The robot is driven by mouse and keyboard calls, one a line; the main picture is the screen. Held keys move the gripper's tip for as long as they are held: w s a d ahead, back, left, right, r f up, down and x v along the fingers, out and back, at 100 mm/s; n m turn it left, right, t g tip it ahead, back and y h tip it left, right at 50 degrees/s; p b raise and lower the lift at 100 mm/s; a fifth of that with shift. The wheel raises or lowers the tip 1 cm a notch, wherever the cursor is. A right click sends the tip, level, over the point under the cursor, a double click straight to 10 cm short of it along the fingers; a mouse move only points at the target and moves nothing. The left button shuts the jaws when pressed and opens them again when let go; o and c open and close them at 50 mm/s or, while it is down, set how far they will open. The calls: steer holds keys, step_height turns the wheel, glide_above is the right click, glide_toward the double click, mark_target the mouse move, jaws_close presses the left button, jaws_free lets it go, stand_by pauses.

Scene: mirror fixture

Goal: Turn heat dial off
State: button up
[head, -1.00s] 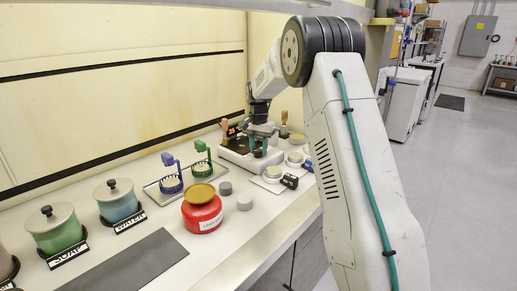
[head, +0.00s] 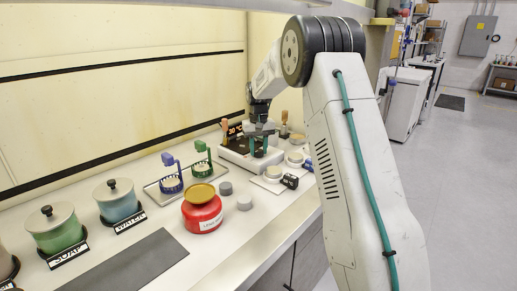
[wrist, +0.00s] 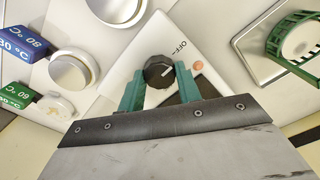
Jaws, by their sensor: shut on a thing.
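The heat dial (wrist: 158,73) is a round black knob on a white panel, with a white mark on it pointing to the right and slightly up in the wrist view. The word OFF (wrist: 180,47) is printed above and to the right of the dial. My gripper (wrist: 160,76) has its green fingers on either side of the dial, shut on it. In the head view my gripper (head: 259,146) reaches down to the white heating unit (head: 233,154); the dial itself is too small and hidden to make out there.
An orange light (wrist: 198,66) sits right of the dial. Round white-lidded pieces (wrist: 68,72) and blue and green temperature blocks (wrist: 22,44) lie nearby.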

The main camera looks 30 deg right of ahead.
mark_target(258, 150)
stand_by(0.4)
steer(key=o, duration=1)
steer(key=shift+a, duration=0.1)
steer(key=shift+r, duration=3.95)
